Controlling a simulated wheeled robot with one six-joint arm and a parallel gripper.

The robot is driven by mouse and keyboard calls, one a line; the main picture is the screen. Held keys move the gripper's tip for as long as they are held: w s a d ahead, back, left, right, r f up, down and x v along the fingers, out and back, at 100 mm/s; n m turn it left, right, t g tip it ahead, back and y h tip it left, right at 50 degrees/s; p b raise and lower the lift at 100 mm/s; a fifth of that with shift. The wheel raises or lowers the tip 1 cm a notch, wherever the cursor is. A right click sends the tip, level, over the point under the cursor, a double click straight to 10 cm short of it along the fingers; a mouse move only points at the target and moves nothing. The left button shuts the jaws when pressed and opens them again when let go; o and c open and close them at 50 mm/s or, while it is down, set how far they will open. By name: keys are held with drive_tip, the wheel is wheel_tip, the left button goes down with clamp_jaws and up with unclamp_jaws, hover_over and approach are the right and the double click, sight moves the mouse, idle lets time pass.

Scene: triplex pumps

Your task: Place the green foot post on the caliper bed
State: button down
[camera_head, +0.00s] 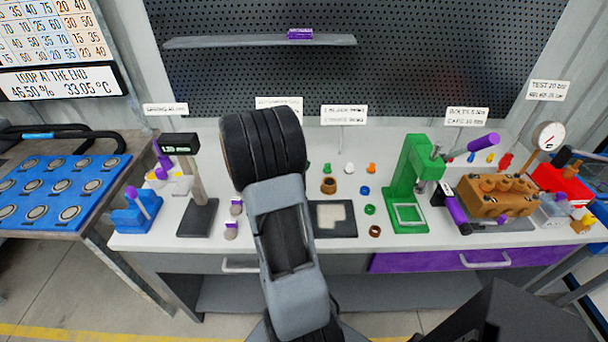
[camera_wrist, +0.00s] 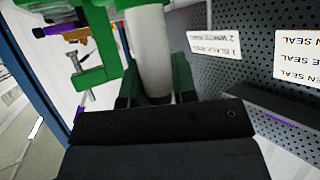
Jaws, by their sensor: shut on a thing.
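In the wrist view a pale, round post (camera_wrist: 150,50) stands between the dark green fingers of my gripper (camera_wrist: 156,82). The gripper is shut on it. Green shows at the post's far end, at the top edge of the view, and the rest is cut off. In the head view my own arm hides the gripper and the post. A stand with a digital readout (camera_head: 180,146) and a dark flat base (camera_head: 198,218) is on the left of the bench. It may be the caliper and its bed; no post shows on that base.
A green press (camera_head: 408,185) stands right of centre; it also shows in the wrist view (camera_wrist: 97,75). A blue block with a purple lever (camera_head: 136,215) is left of the readout stand. A dark square mat (camera_head: 334,230), small rings and a brown pump block (camera_head: 495,198) share the bench.

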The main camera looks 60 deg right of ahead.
drive_tip(key=shift+w+d+f, duration=0.4)
drive_tip(key=shift+d+f, duration=0.15)
drive_tip(key=shift+f, duration=0.85)
drive_tip(key=shift+w+d+f, duration=0.45)
drive_tip(key=shift+d+f, duration=0.15)
drive_tip(key=shift+f, duration=0.8)
drive_tip(key=shift+w+d+f, duration=0.4)
drive_tip(key=shift+d+f, duration=0.15)
drive_tip(key=shift+f, duration=0.85)
drive_tip(key=shift+f, duration=0.2)
drive_tip(key=c, duration=0.9)
unclamp_jaws()
